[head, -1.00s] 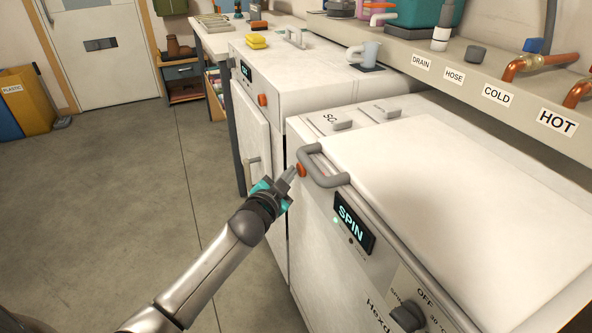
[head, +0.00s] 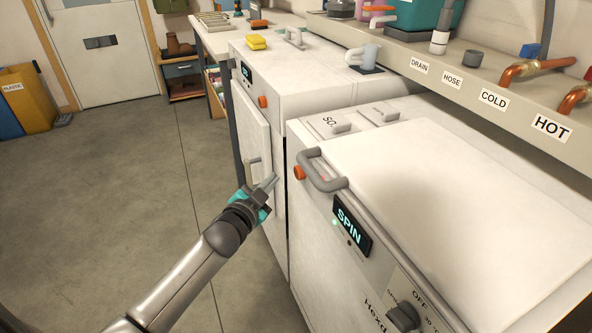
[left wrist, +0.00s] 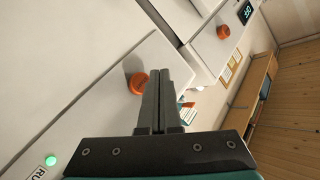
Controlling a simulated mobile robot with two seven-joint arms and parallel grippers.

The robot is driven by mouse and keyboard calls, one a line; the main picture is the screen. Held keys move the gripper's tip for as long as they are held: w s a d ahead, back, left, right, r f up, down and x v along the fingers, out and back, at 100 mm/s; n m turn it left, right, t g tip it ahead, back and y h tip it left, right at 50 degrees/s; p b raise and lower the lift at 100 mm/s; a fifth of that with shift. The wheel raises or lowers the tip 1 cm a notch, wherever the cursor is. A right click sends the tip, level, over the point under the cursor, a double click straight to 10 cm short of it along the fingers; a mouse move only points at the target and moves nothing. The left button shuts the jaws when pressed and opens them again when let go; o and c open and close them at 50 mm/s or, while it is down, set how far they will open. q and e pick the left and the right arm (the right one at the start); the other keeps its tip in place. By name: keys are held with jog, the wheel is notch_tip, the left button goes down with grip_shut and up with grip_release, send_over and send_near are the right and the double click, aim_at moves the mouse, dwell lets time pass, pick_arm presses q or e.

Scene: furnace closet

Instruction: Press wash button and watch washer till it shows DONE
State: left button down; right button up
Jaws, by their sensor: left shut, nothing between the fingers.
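The white washer (head: 450,190) fills the right of the head view. Its dark display (head: 351,223) reads SPIN, and a small green light glows below it. The orange button (head: 299,173) is on the washer's front edge, left of the grey lid handle (head: 318,172). My left gripper (head: 271,182) is shut and empty, in front of and apart from the button. In the left wrist view the orange button (left wrist: 138,83) shows just left of the closed fingers (left wrist: 161,85). My right gripper is not in view.
A second white machine (head: 300,80) with its own orange button (head: 262,101) stands just beyond the washer. A shelf with DRAIN, HOSE, COLD and HOT labels (head: 493,99) runs along the right. The grey floor (head: 100,190) on the left is clear.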

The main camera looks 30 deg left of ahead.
pick_arm(q)
jog(key=shift+s+a, duration=0.65)
jog(key=shift+s, duration=0.1)
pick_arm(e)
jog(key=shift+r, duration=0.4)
